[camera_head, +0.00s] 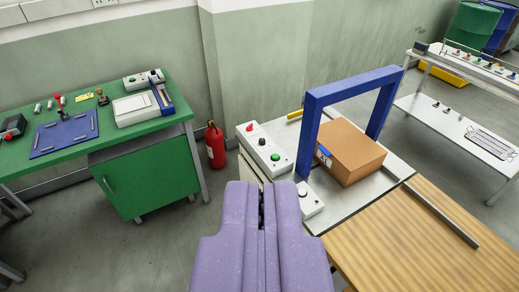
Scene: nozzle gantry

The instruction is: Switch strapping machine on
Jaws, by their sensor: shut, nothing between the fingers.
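The strapping machine has a blue arch (346,92) standing over a pale table top (358,195). A brown cardboard box (350,153) sits under the arch. On the machine's left side is a grey control panel (264,150) with a red button (250,128), a black knob (262,141) and a green button (275,156). A small white box with a round knob (309,200) sits at the near edge. My purple gripper (262,190) is shut and empty, in front of the panel and lower in the picture. It appears apart from the panel.
A wooden table (420,240) adjoins the machine at the lower right. A green workbench (85,130) stands at the left, with a fire extinguisher (215,146) by the wall. A shelf rack (465,125) is at the right. Floor shows left of my gripper.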

